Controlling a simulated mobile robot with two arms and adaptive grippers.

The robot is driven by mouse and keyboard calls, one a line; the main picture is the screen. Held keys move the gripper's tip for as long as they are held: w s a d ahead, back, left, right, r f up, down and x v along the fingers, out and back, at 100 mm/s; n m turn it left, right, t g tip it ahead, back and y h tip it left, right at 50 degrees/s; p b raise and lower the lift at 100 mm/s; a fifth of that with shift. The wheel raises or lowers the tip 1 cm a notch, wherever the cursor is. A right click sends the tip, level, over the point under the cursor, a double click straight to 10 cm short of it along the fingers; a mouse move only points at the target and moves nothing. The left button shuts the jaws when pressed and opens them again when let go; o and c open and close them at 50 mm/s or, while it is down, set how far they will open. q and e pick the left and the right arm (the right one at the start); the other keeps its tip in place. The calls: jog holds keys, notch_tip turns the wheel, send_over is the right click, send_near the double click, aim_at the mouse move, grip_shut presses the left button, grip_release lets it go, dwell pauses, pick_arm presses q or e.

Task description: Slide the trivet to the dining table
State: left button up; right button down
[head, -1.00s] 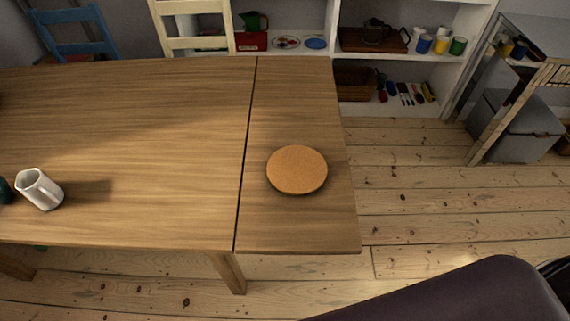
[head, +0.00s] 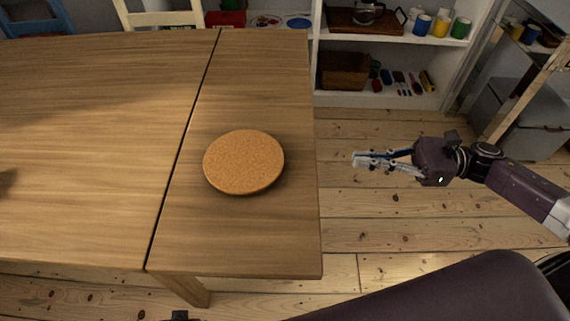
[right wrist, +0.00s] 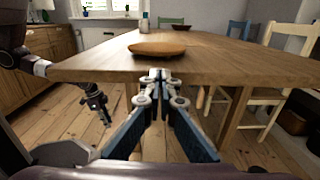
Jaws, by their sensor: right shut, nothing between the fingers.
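The trivet (head: 244,162), a round cork disc, lies flat on the narrow right section (head: 250,240) of the wooden tabletop, right of a dark seam. The larger section, the dining table (head: 90,110), is left of the seam. In the right wrist view the trivet (right wrist: 157,48) rests near the table's near edge. My right gripper (head: 357,160) is shut and empty, off the table's right edge, pointing left towards the trivet and apart from it. Its fingertips (right wrist: 153,78) meet in the wrist view. My left gripper (right wrist: 97,101) hangs near the table there; its fingers are too small to read.
White shelves (head: 385,98) with pots and cups stand behind the table. A wooden chair (head: 530,95) and a grey box (head: 515,115) are at the right. The tabletop around the trivet is clear. Bare floor lies right of the table.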

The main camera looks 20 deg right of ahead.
aim_at(284, 159)
jog(key=x, duration=1.2)
jog(key=shift+s+a+r, duration=0.15)
jog(key=shift+a, duration=0.05)
pick_arm(q)
jog(key=shift+s+f, duration=0.1)
jog(key=shift+f, duration=0.2)
pick_arm(e)
jog(key=shift+w+a, duration=0.2)
jog(key=shift+a, duration=0.5)
